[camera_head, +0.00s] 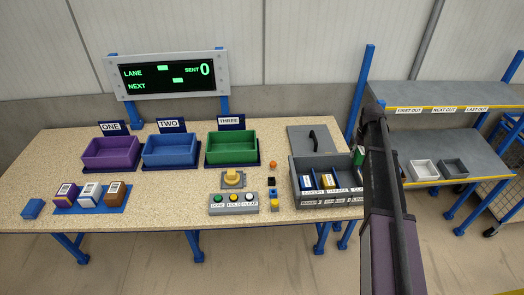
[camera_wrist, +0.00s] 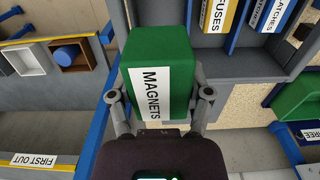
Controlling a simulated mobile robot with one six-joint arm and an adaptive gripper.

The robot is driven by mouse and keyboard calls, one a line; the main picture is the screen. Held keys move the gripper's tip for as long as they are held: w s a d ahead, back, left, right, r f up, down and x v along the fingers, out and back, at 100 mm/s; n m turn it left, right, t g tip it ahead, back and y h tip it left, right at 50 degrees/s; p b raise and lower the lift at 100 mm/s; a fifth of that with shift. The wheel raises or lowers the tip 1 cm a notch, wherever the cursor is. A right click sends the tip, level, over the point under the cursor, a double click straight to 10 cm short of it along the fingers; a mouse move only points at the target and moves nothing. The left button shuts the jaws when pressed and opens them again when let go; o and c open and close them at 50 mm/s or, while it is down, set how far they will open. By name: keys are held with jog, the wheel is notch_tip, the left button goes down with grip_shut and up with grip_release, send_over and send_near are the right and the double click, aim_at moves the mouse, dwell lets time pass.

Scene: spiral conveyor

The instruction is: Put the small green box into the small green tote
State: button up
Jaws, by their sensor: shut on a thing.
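The small green box (camera_wrist: 160,50), with a white MAGNETS label, sits between the fingers of my gripper (camera_wrist: 158,94), which is shut on it. In the head view a sliver of the green box (camera_head: 358,155) shows beside my arm, over the right end of the grey divided tray; my arm hides the rest. The small green tote (camera_head: 232,148) stands empty behind the push buttons, under the THREE sign, to the left of the box. Part of the green tote (camera_wrist: 302,96) shows at the right edge of the wrist view.
The grey divided tray (camera_head: 332,203) holds a blue and a yellow box. A grey lid with a handle (camera_head: 312,139) lies behind it. A blue tote (camera_head: 170,150) and purple tote (camera_head: 110,153) stand further left. A button panel (camera_head: 233,202) sits in front. Shelving (camera_head: 455,143) stands right.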

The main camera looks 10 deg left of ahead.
aim_at(357, 161)
jog(key=shift+f+b, duration=1.7)
jog(key=shift+f, duration=0.4)
